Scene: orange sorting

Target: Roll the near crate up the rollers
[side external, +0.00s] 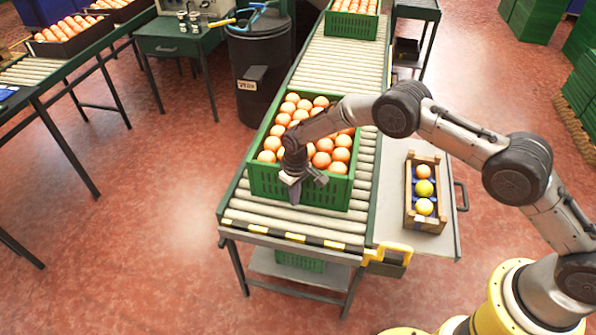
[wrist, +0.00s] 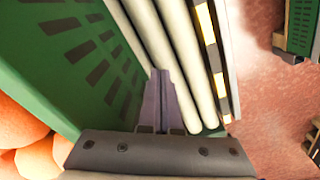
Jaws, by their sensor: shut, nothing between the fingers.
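The near crate (side external: 258,184) is green plastic, full of oranges, and sits on the rollers (side external: 283,217) near the front end of the conveyor. In the wrist view its slotted wall (wrist: 85,50) fills the left side. My gripper (side external: 293,192) is at the crate's near wall, pointing down, with its fingers shut and empty. In the wrist view the closed fingers (wrist: 161,80) lie over the rollers (wrist: 160,35), close beside the crate wall. I cannot tell whether they touch it. A far crate (side external: 351,24) of oranges stands further up the rollers.
A striped yellow and black edge (side external: 290,236) closes the conveyor's front. A wooden box (side external: 410,210) with several fruits stands on the side shelf at right. A dark bin (side external: 260,75) stands left of the conveyor. Bare rollers (side external: 335,65) lie between the two crates.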

